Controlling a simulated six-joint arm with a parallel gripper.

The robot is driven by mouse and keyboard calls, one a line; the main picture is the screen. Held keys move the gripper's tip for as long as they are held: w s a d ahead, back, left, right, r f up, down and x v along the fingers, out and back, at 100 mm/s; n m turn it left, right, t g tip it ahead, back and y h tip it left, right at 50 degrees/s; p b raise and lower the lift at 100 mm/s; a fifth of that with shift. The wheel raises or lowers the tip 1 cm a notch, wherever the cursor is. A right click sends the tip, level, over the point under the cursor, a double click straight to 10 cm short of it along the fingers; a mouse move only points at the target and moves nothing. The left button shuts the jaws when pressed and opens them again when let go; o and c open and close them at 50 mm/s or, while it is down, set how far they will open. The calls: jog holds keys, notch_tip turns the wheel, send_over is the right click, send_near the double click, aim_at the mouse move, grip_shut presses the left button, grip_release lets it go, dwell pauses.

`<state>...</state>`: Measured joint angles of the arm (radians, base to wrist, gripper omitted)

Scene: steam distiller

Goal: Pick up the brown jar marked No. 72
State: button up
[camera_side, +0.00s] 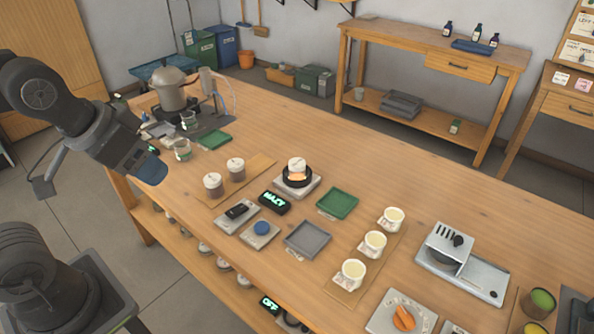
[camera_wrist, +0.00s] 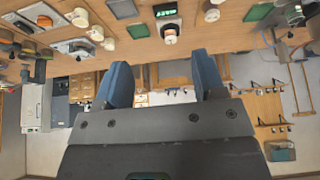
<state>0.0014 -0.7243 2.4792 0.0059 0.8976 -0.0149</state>
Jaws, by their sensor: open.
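Two brownish jars with pale lids stand side by side on a mat near the left of the bench in the side view, a front one (camera_side: 213,186) and a back one (camera_side: 236,171). I cannot read a No. 72 on either, so I cannot tell which one bears it. My gripper (camera_side: 152,172) hangs to the left of them by the bench's near left edge, apart from both. In the wrist view my gripper (camera_wrist: 163,82) shows two blue fingers spread wide with nothing between them.
A lidded jar (camera_side: 297,165) stands on a glowing burner right of the brown jars. A lit HAZY display (camera_side: 274,202), green tray (camera_side: 337,203) and grey tray (camera_side: 307,239) lie nearby. The metal still (camera_side: 174,92) stands behind my gripper. Bare wood lies behind the burner.

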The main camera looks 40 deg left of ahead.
jog(key=w+r+n, duration=0.2)
jog(key=w, duration=0.9)
jog(key=n+g+y, duration=0.2)
jog(key=n, duration=0.1)
send_over(297, 163)
jog(key=s, duration=0.2)
jog(key=f, duration=2.1)
jog(key=shift+s+d+f, duration=0.1)
jog(key=shift+s+d, duration=0.05)
jog(key=shift+d, duration=0.2)
jog(key=shift+t, duration=0.3)
jog(key=shift+x, duration=3.2)
jog(key=shift+d, duration=0.1)
jog(key=shift+c, duration=0.5)
